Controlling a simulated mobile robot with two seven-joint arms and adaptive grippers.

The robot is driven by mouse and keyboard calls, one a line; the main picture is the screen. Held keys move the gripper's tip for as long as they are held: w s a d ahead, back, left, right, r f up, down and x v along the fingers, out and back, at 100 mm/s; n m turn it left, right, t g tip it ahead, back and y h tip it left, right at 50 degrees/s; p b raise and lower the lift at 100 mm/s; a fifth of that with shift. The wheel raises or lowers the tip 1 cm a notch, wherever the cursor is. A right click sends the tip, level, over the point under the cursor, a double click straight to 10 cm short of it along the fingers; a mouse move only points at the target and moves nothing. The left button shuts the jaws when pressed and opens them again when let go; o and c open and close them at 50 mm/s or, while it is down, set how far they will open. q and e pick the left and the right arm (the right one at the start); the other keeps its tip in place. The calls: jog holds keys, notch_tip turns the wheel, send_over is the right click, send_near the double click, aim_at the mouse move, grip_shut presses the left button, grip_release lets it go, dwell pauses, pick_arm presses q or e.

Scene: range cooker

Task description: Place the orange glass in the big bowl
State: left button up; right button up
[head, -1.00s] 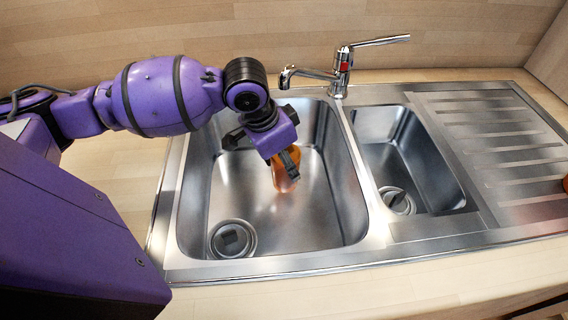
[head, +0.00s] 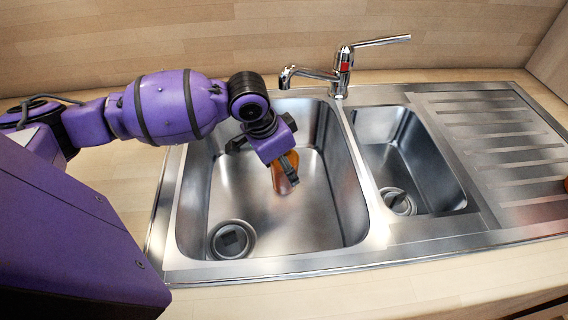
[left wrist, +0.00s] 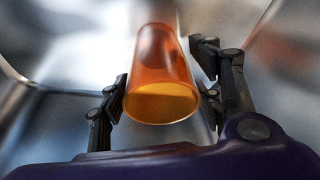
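The orange glass (head: 281,181) is see-through and hangs over or within the big bowl (head: 215,195), the large left sink basin. My left gripper (head: 287,164) is over the basin, shut on the glass, and hides its upper part in the head view. In the left wrist view the glass (left wrist: 160,75) sits between the two dark fingers (left wrist: 163,100), one along each side. It is sharp while the background is blurred. I cannot tell whether its base touches the basin floor. My right gripper is not in view.
A chrome tap (head: 342,68) stands behind the basins. A smaller bowl (head: 440,185) lies to the right, then a ribbed drainboard (head: 500,145). A small orange-brown thing (head: 566,185) shows at the right edge. The big bowl's front part around the drain (head: 232,239) is clear.

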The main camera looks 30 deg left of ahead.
pick_arm(q)
jog(key=shift+o, duration=0.7)
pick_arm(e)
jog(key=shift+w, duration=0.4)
pick_arm(q)
jog(key=shift+r, duration=0.15)
jog(key=s+a+r+p, duration=0.3)
jog(key=s+a, duration=0.4)
jog(key=s, duration=0.4)
jog(key=shift+v, duration=0.95)
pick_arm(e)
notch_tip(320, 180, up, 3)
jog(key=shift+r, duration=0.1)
pick_arm(q)
jog(key=shift+d, duration=0.2)
